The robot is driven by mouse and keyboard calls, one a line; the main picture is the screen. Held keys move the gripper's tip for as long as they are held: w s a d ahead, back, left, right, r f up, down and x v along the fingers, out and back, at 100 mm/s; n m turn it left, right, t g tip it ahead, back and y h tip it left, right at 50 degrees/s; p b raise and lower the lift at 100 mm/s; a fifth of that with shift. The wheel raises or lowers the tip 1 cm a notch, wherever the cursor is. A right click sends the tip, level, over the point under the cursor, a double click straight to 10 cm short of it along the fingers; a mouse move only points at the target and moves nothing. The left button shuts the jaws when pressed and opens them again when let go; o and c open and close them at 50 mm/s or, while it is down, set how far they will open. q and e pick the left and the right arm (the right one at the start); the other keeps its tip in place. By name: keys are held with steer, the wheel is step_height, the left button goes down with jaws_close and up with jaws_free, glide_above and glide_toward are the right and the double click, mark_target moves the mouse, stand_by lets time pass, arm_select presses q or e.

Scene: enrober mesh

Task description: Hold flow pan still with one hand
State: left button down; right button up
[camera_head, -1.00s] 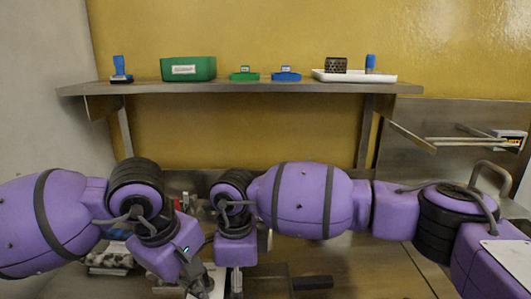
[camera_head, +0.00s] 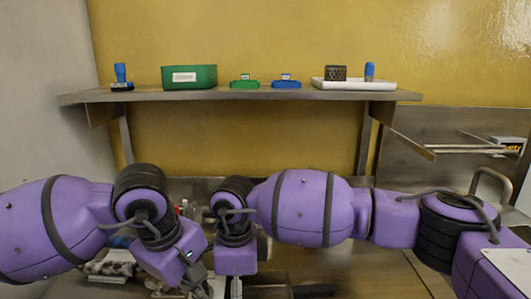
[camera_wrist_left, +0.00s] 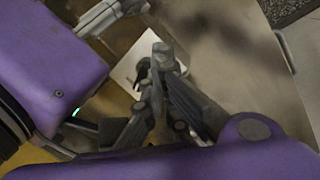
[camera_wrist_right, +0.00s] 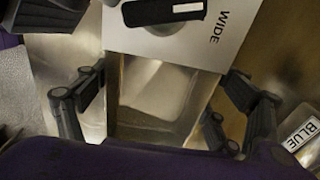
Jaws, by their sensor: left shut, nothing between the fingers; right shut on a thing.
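In the right wrist view, a shiny metal pan (camera_wrist_right: 160,92), which looks like the flow pan, lies between the widely spaced fingers of my right gripper (camera_wrist_right: 166,80). The gripper is shut on it, though the exact contact is hard to see. A white card (camera_wrist_right: 228,40) marked "WIDE", with a dark handle-like piece over it, covers the pan's upper part. In the left wrist view, my left gripper (camera_wrist_left: 160,58) has its fingers together and empty, above a pale plate (camera_wrist_left: 125,72) and near a metal surface. In the head view my arms hide most of the work area.
A label reading "BLUE" (camera_wrist_right: 302,134) is close to my right gripper. A wall shelf (camera_head: 240,97) behind the arms holds a green bin (camera_head: 205,77), a green and a blue tool, and a white tray (camera_head: 350,85). My two wrists are close together.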

arm_select(q)
steer(key=shift+w, duration=0.15)
steer(key=shift+w+a, duration=0.1)
stand_by(0.7)
steer(key=shift+w+a, duration=0.25)
steer(key=shift+a, duration=0.15)
steer(key=shift+s+a, duration=0.25)
steer(key=shift+s+r, duration=0.15)
steer(key=r, duration=0.5)
steer(key=shift+d+r, duration=0.3)
steer(key=shift+r, duration=0.1)
steer(key=shift+s, duration=0.1)
